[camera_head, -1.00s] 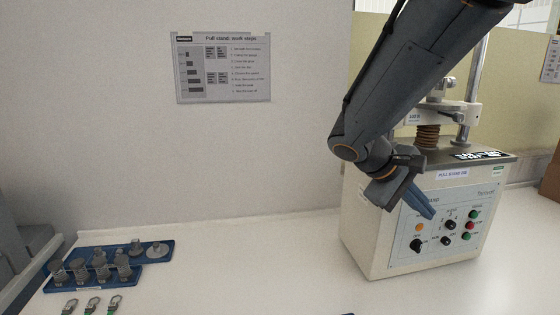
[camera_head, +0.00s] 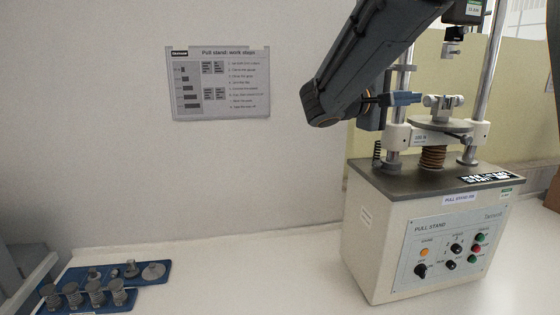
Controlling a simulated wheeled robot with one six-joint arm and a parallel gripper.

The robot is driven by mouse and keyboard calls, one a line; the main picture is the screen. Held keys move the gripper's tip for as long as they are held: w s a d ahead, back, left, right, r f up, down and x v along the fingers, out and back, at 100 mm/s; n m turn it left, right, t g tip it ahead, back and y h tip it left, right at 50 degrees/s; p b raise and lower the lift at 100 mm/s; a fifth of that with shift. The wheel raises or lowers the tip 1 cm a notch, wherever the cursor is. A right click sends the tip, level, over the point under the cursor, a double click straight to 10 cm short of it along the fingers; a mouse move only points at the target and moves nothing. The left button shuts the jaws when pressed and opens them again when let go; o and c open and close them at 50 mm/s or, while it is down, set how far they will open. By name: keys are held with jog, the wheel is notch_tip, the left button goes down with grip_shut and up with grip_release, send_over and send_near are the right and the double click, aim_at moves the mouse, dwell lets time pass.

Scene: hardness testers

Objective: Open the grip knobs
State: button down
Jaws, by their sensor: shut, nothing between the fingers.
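The pull stand (camera_head: 378,235) is a cream box with a control panel on the right of the view. On its round plate (camera_head: 440,126) stands a small pale grip (camera_head: 445,112) with a knob at each side, the left knob (camera_head: 430,100) and the right knob (camera_head: 459,100). My gripper (camera_head: 419,98) has blue fingers, shut and empty, pointing right at the height of the knobs. The fingertips are close to the left knob; I cannot tell if they touch it. A second grip (camera_head: 453,42) hangs above, under the force gauge (camera_head: 466,10).
Steel columns (camera_head: 483,85) rise beside the grip, and the left one is partly behind my gripper. A blue tray (camera_head: 125,299) with several metal parts lies at lower left. A work-steps sheet (camera_head: 219,85) hangs on the wall. The table's middle is clear.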

jog(key=shift+s+d+b+x, duration=0.1)
jog(key=shift+s+b+x, duration=0.1)
jog(key=shift+x, duration=0.7)
jog(key=shift+s+d+b+x, duration=0.1)
jog(key=shift+s+b+x, duration=0.15)
jog(key=shift+x, duration=0.7)
jog(key=shift+s+d+b+x, duration=0.1)
jog(key=shift+s+b+x, duration=0.1)
jog(key=shift+x, duration=0.7)
jog(key=shift+w+f, duration=0.1)
jog(key=shift+f+b, duration=1.05)
jog(key=shift+b, duration=2.65)
jog(key=b+v, duration=0.1)
jog(key=v, duration=0.5)
jog(key=shift+w+a+b, duration=0.15)
jog(key=shift+w+b, duration=0.1)
jog(key=shift+b, duration=0.15)
